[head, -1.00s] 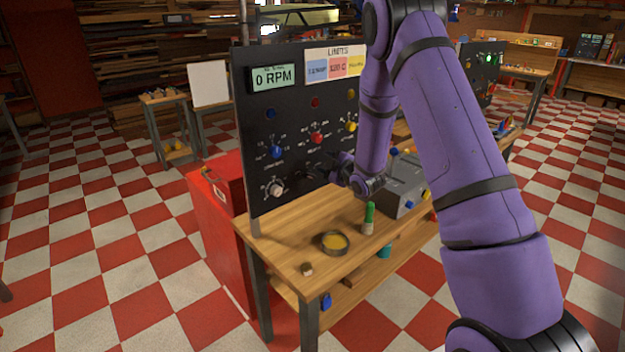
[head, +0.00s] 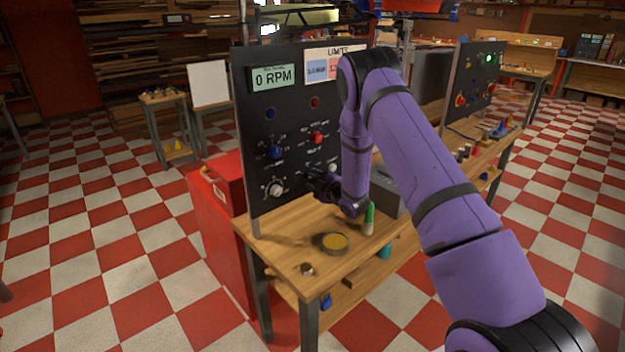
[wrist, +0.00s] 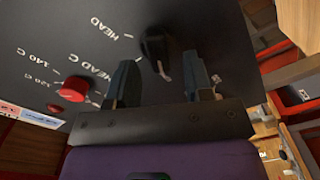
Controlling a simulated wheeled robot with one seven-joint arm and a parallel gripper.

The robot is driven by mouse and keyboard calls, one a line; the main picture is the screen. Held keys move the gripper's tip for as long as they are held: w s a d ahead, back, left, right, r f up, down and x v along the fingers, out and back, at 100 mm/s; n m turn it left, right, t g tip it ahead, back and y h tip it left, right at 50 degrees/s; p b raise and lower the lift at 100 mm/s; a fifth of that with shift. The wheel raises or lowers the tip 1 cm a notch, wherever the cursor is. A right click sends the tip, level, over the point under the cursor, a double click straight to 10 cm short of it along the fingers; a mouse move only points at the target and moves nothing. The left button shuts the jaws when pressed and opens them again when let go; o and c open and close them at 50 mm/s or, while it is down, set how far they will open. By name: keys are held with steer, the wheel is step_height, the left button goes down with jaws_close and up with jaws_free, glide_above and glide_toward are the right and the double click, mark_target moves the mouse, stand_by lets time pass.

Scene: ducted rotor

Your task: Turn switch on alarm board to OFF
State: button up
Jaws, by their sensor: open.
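A dark upright board (head: 290,120) with a 0 RPM display (head: 274,78) and a LIMITS label stands along the bench's left side. In the wrist view, a black switch knob (wrist: 157,45) sits on the board face (wrist: 95,25), near a marking that reads HEAD. My gripper (wrist: 158,80) is open, with one finger on each side in line with the knob; contact is not visible. In the head view my gripper (head: 318,183) is close to the lower right of the board, right of a white knob (head: 276,189). The OFF mark is not readable.
A red knob (wrist: 72,90) is left of my fingers in the wrist view. A blue knob (head: 275,152) is higher on the board. A shallow round dish (head: 334,243) and a green-topped item (head: 369,218) stand on the wooden bench (head: 290,240). A second panel (head: 475,75) has a green light.

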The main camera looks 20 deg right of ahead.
steer(key=shift+w+a, duration=0.2)
steer(key=shift+w, duration=0.4)
jaws_close()
steer(key=m, duration=0.5)
steer(key=shift+d+r+m, duration=0.1)
steer(key=shift+d+m, duration=0.05)
steer(key=shift+m, duration=0.25)
steer(key=m, duration=0.6)
steer(key=shift+w+d, duration=0.1)
steer(key=shift+d, duration=0.05)
